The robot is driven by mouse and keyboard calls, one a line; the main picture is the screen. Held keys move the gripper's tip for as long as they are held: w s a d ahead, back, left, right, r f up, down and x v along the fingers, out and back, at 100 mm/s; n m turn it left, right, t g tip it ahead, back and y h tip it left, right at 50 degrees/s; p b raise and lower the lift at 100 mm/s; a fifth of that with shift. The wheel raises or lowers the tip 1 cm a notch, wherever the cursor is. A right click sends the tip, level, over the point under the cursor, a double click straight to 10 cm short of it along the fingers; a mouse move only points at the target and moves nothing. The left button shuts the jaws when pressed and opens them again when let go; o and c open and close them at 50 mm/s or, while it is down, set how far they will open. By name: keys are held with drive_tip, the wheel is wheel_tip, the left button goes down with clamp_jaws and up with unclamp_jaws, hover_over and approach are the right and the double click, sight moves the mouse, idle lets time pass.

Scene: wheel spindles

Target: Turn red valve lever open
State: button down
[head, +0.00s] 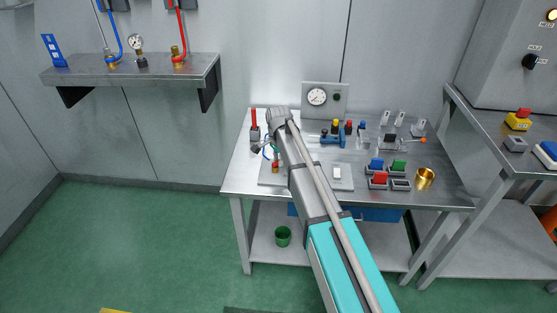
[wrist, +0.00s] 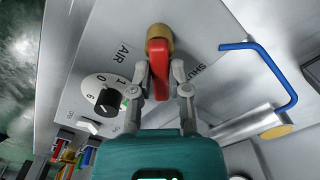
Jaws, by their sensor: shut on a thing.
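The red valve lever (wrist: 159,72) shows in the wrist view, below a round brass-coloured end (wrist: 159,38) on a pale panel marked "AIR" and "SHUT". My gripper (wrist: 167,82) has one finger on each side of the lever and is shut on it.
In the wrist view a black knob (wrist: 108,101) on a numbered dial is left of my gripper, and a bent blue rod (wrist: 270,62) is to the right. In the head view a gauge panel (head: 339,96) stands right of my gripper, and blocks and a brass cup (head: 425,178) occupy the bench (head: 445,190).

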drive_tip(key=m, duration=0.4)
drive_tip(key=shift+s+d+m, duration=0.15)
drive_tip(key=shift+s+m, duration=0.15)
drive_tip(key=m, duration=0.3)
drive_tip(key=shift+s, duration=0.25)
drive_tip(key=shift+m, duration=0.4)
drive_tip(key=c, duration=0.6)
unclamp_jaws()
